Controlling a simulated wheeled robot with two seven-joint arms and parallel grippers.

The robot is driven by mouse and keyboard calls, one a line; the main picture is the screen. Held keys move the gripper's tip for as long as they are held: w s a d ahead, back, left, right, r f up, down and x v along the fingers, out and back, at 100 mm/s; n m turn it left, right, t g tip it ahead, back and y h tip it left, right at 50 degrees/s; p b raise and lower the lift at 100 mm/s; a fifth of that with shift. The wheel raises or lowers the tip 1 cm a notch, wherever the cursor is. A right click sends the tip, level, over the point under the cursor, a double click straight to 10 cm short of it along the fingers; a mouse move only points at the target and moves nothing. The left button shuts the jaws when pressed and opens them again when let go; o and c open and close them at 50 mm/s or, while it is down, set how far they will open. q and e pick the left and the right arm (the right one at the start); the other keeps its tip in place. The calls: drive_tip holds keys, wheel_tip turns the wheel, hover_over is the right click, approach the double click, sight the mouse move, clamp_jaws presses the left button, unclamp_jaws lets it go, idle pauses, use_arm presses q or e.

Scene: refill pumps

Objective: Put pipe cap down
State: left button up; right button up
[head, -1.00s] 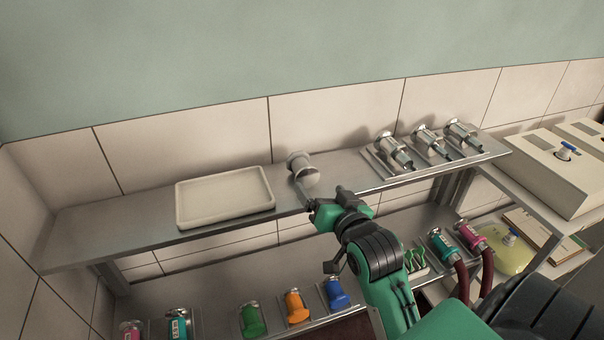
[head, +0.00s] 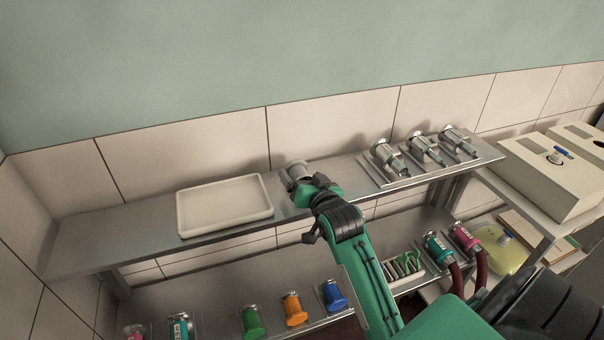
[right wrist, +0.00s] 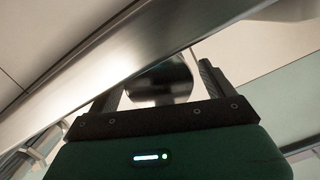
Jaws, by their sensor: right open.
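A grey metal pipe cap (head: 297,170) stands on the upper metal shelf (head: 120,237), just right of the white tray (head: 225,205). My right gripper (head: 306,187) is at the cap from the front and hides its lower part. In the right wrist view the gripper (right wrist: 158,82) has its two fingers spread apart, with the dark rounded cap (right wrist: 160,72) between them. I cannot tell whether either finger touches it. My left gripper is out of view.
Several metal fittings (head: 388,158) stand at the shelf's right end. On the lower shelf are green (head: 252,321), orange (head: 294,309) and blue (head: 334,296) capped parts. A beige box (head: 548,178) stands at the right. The shelf left of the tray is clear.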

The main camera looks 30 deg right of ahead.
drive_tip(key=shift+x, duration=0.9)
drive_tip(key=c, duration=1.2)
drive_tip(key=shift+r, duration=0.1)
